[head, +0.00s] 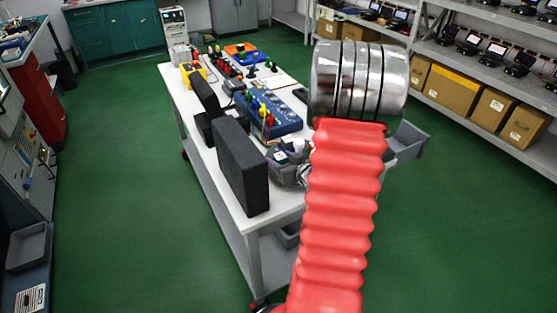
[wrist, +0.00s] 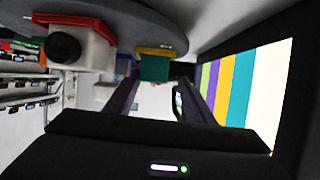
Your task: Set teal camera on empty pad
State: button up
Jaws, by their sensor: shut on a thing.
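In the wrist view the teal camera (wrist: 154,68) is a small teal block with a yellow top edge. It sits between the two dark fingers of my gripper (wrist: 157,84), which is shut on it. A grey round plate (wrist: 120,22) spans the top of that view, close to the teal camera; I cannot tell whether they touch. A white camera (wrist: 92,52) with a red top and black lens is at the plate's left. No empty pad can be made out. In the head view my red arm and its silver joint hide much of the work area.
A panel with colour bars (wrist: 240,85) stands close on the right in the wrist view. In the head view a white cart (head: 265,228) carries black upright panels (head: 240,165), a blue device (head: 265,112) and several small items. Shelves with boxes (head: 455,87) line the right. Green floor is clear.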

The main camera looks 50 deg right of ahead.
jog(key=shift+f, duration=0.15)
jog(key=o, duration=1.2)
jog(key=shift+s, duration=0.1)
jog(key=v, duration=1.3)
jog(key=shift+s, duration=0.3)
